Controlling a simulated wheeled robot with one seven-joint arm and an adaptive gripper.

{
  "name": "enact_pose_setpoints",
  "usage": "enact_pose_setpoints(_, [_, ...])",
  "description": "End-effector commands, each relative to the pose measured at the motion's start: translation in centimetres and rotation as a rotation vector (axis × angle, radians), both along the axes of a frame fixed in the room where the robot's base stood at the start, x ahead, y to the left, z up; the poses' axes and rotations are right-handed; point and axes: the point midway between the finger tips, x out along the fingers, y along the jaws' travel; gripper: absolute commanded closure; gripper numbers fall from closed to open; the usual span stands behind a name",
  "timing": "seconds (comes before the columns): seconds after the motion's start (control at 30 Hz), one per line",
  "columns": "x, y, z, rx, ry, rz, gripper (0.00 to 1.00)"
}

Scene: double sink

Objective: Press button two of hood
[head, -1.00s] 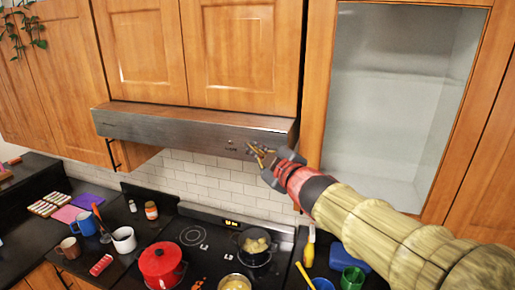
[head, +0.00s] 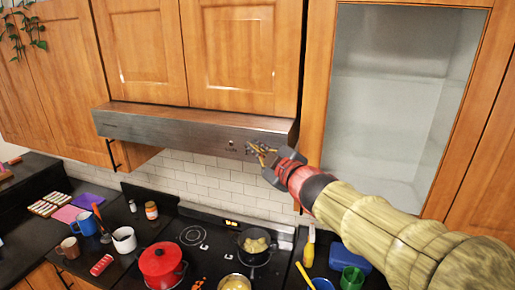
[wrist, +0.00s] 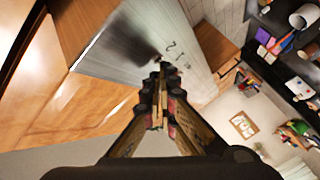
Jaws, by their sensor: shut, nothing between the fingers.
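The hood (head: 180,128) is a long grey metal strip under the wooden cabinets in the head view. Small controls (head: 231,146) show on the right part of its front, just left of my gripper; I cannot tell the single buttons apart. My gripper (head: 254,149) is shut and empty, with its tips at the hood's front near the right end. Whether the tips touch the hood I cannot tell. In the wrist view, the gripper (wrist: 158,72) points at the brushed hood face (wrist: 140,50), and small dark marks (wrist: 176,50) lie just beyond the tips.
A cooktop below holds a red pot (head: 161,265) and a dark pan with yellow food (head: 257,243). An open, empty cabinet (head: 392,100) stands right of the hood, behind my arm. Mugs and other items cover the left counter.

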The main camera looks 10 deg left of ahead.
Motion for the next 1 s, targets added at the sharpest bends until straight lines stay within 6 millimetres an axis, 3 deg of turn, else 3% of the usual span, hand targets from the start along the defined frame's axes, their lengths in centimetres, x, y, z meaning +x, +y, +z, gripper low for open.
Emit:
enact_pose_setpoints(0.7, [0.3, 0.0, 0.0, 0.0, 0.0, 0.0, 1.0])
enact_pose_setpoints(1.0, [-0.7, 0.1, -0.2, 0.0, 0.0, 0.001, 1.0])
